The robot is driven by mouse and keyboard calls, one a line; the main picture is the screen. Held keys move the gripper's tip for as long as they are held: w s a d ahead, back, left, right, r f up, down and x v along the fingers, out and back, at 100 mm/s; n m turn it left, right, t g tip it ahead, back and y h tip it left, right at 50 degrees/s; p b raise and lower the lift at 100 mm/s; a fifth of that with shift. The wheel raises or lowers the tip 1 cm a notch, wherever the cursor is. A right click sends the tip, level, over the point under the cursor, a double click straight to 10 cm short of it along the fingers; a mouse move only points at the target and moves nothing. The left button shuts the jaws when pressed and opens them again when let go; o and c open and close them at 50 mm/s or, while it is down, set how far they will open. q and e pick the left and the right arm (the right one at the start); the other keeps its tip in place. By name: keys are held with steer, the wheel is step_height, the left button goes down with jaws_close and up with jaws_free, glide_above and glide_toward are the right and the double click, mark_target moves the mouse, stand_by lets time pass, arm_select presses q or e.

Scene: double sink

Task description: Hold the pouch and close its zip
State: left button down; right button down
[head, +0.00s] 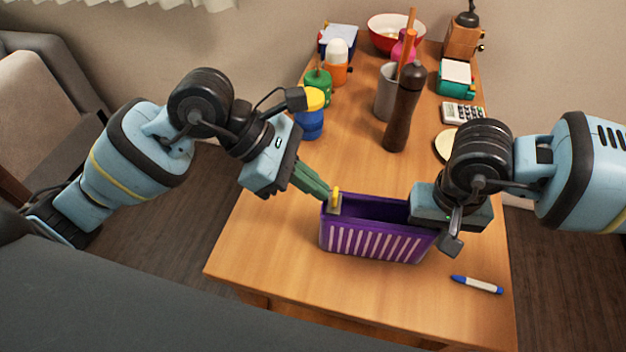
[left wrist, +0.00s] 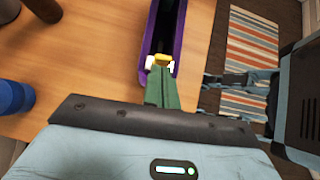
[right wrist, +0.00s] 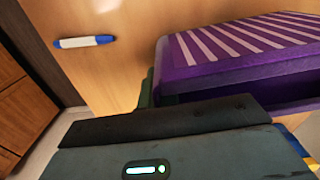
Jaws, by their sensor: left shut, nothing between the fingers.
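The purple pouch (head: 375,240) with pale stripes stands on the table, its top open as a dark slot. A small yellow zip pull (head: 336,190) is at its left end; it also shows in the left wrist view (left wrist: 161,59). My left gripper (head: 325,195) is shut and empty, its green fingertips right beside the yellow pull; I cannot tell whether they touch. My right gripper (head: 440,228) is at the pouch's right end. In the right wrist view a sliver of green finger shows beside the pouch (right wrist: 225,60); the rest is hidden, so its grip is unclear.
A blue-and-white marker (head: 477,285) lies at the table's front right. A brown pepper mill (head: 403,110), a grey cup (head: 385,92), a blue jar (head: 310,124) and a calculator (head: 462,113) stand or lie behind the pouch. The table front left is clear.

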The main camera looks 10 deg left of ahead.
mark_target(340, 202)
arm_select(q)
steer(key=shift+d, duration=0.1)
steer(key=d, duration=0.9)
steer(key=shift+w, duration=0.3)
steer(key=shift+a, duration=0.2)
steer(key=a, duration=0.4)
steer(key=shift+s+a+r, duration=0.1)
steer(key=shift+a+r, duration=0.15)
steer(key=shift+r, duration=0.1)
steer(key=v, duration=0.9)
steer(key=shift+s+d, duration=0.1)
